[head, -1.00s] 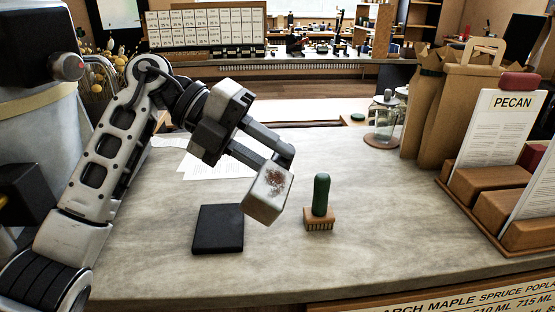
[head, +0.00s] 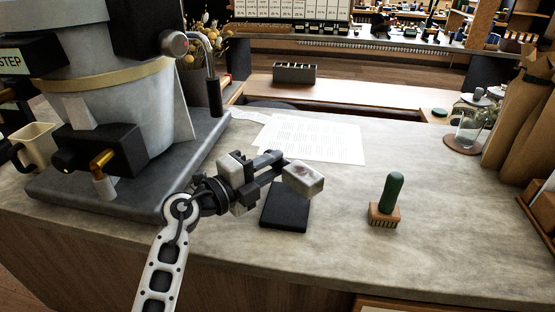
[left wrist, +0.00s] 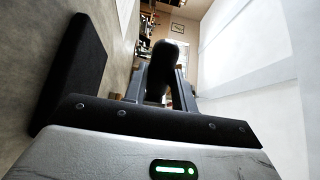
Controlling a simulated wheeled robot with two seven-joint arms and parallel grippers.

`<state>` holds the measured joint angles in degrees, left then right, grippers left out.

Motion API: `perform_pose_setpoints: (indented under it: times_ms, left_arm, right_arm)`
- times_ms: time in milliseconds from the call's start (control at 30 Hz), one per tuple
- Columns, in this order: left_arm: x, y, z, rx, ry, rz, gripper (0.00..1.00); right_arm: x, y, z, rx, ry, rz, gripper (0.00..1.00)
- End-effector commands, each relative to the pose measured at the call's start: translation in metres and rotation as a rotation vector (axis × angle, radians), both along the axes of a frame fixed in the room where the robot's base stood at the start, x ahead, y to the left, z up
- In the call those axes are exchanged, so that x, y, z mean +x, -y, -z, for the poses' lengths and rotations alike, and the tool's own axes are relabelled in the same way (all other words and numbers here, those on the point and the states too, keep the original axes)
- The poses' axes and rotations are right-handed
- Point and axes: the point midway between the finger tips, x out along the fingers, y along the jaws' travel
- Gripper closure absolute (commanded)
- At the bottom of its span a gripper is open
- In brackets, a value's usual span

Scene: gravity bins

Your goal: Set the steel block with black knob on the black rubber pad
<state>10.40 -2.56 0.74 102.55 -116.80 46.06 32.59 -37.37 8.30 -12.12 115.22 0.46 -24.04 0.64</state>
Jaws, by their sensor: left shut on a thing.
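The steel block (head: 304,182) is a pale grey block with a brownish stain on one face. My left gripper (head: 277,166) is shut on its knob and holds it tilted on its side, over the far right part of the black rubber pad. In the left wrist view the black knob (left wrist: 166,68) sits between the fingers. The black rubber pad (head: 284,214) lies flat on the counter, bare where it shows; it is also at the left of the left wrist view (left wrist: 76,78). The gap between block and pad is hard to judge. My right gripper is not in view.
A brush with a green handle (head: 391,193) stands right of the pad. Paper sheets (head: 315,138) lie behind it. A large grey machine (head: 125,100) on a slab fills the left. A glass jar (head: 468,120) stands back right. The counter between pad and brush is clear.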

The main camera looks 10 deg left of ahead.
Motion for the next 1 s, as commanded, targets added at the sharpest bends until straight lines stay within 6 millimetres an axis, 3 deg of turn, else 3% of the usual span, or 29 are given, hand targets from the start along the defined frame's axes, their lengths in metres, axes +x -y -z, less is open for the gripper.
perform_pose_setpoints:
  times_ms: [233,600,1000]
  left_arm:
    - [-0.002,-0.002,-0.005,-0.002,-0.003,0.001,1.00]
    - [-0.002,-0.001,0.030,-0.003,-0.003,0.002,1.00]
    - [-0.002,-0.001,0.034,-0.004,-0.002,0.003,1.00]
  right_arm:
    - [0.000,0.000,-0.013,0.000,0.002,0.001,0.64]
    - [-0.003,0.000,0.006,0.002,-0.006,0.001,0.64]
    - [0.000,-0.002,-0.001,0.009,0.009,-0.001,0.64]
